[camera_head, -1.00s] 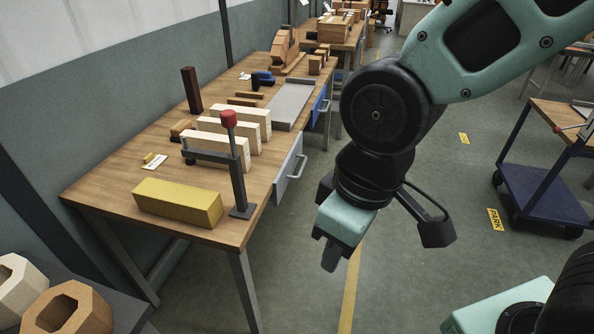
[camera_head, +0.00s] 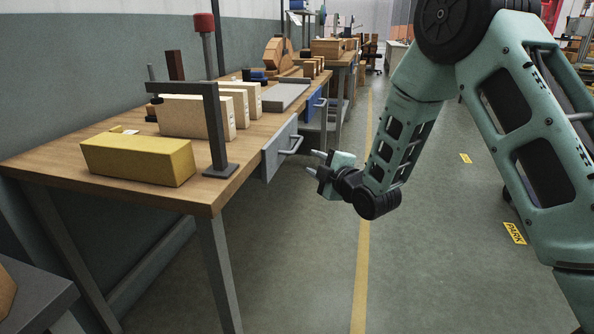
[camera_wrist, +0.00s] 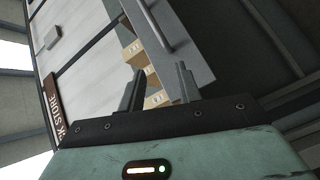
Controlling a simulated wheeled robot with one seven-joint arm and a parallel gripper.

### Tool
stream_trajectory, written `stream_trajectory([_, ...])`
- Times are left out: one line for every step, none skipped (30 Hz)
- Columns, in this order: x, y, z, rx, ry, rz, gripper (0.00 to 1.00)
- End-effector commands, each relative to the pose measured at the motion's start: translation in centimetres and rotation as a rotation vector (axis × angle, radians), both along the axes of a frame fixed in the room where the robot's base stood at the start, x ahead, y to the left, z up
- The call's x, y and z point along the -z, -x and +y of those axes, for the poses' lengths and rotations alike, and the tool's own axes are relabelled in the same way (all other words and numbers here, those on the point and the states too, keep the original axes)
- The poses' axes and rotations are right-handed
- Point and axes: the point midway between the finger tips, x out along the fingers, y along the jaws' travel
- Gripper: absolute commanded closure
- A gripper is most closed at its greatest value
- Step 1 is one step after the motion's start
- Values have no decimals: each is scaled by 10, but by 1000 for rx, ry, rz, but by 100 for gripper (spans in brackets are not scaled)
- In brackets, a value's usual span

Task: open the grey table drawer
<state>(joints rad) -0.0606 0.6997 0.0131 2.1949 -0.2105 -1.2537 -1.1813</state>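The grey drawer (camera_head: 274,156) is under the near wooden table's right edge, with a bar handle (camera_head: 291,147) on its front. I cannot tell whether it stands slightly out. My gripper (camera_head: 314,162) is just right of the handle and a little lower, fingers pointing left toward the drawer, apart from it. The two fingers are spread and nothing is between them. In the wrist view my gripper (camera_wrist: 160,68) is also open. A grey panel with a bar (camera_wrist: 158,25), likely the drawer front and handle, lies ahead of the fingertips, seen tilted.
A blue drawer (camera_head: 313,103) is farther back. The floor right of the table is clear.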

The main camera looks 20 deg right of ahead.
Motion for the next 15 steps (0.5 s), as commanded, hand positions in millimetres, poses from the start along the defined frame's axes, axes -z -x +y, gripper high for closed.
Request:
stream_trajectory([28, -4, -12, 7, 35, -59, 66])
stream_trajectory([32, -6, -18, 10, 55, -94, 66])
stream_trajectory([37, -8, -24, 15, 79, -137, 66])
stream_trajectory([40, -8, -29, 17, 93, -164, 66])
stream_trajectory([43, -9, -32, 19, 108, -187, 66])
stream_trajectory([44, -9, -35, 21, 120, -212, 66])
stream_trajectory([45, -9, -37, 22, 130, -227, 66])
stream_trajectory([46, -10, -39, 24, 136, -239, 66])
stream_trajectory([46, -10, -40, 25, 142, -250, 66])
stream_trajectory([45, -11, -40, 25, 144, -255, 66])
stream_trajectory([45, -13, -41, 25, 146, -258, 66])
stream_trajectory([44, -15, -40, 26, 148, -261, 66])
stream_trajectory([43, -18, -39, 25, 148, -261, 66])
stream_trajectory([42, -21, -38, 25, 147, -262, 66])
stream_trajectory([41, -27, -37, 25, 147, -261, 66])
